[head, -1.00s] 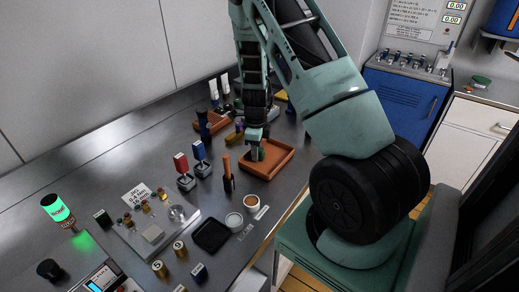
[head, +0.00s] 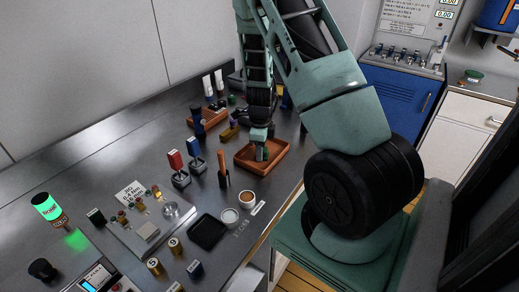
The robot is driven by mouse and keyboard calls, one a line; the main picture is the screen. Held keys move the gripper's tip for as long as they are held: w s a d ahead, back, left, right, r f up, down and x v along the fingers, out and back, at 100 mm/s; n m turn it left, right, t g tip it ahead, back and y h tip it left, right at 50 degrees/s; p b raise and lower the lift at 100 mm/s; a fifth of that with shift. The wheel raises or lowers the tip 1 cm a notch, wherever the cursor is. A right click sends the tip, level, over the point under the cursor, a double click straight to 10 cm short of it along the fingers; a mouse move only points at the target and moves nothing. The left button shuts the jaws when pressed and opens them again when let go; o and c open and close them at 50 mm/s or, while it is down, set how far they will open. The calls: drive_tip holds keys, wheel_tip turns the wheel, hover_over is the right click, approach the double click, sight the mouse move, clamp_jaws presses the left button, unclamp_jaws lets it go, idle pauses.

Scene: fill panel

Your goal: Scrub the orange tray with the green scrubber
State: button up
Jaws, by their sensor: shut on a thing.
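The orange tray (head: 277,168) lies on the grey metal bench, below my arm. My gripper (head: 262,149) points down into the tray and is shut on the green scrubber (head: 261,155). Only a little of the scrubber shows between the fingers, low over the tray's floor toward its left side. I cannot tell whether it touches the floor.
Left of the tray stand an orange-handled tool (head: 223,170), a blue-handled stamp (head: 196,158) and a red-handled stamp (head: 178,168). A black tray (head: 208,231) and two small round cups lie nearer the front edge. Another orange tray (head: 211,117) with a dark bottle stands behind.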

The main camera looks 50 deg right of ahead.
drive_tip(key=shift+r+p, duration=2.65)
drive_tip(key=shift+r, duration=0.25)
drive_tip(key=shift+r, duration=0.1)
wheel_tip(320, 180, up, 3)
drive_tip(key=p, duration=0.3)
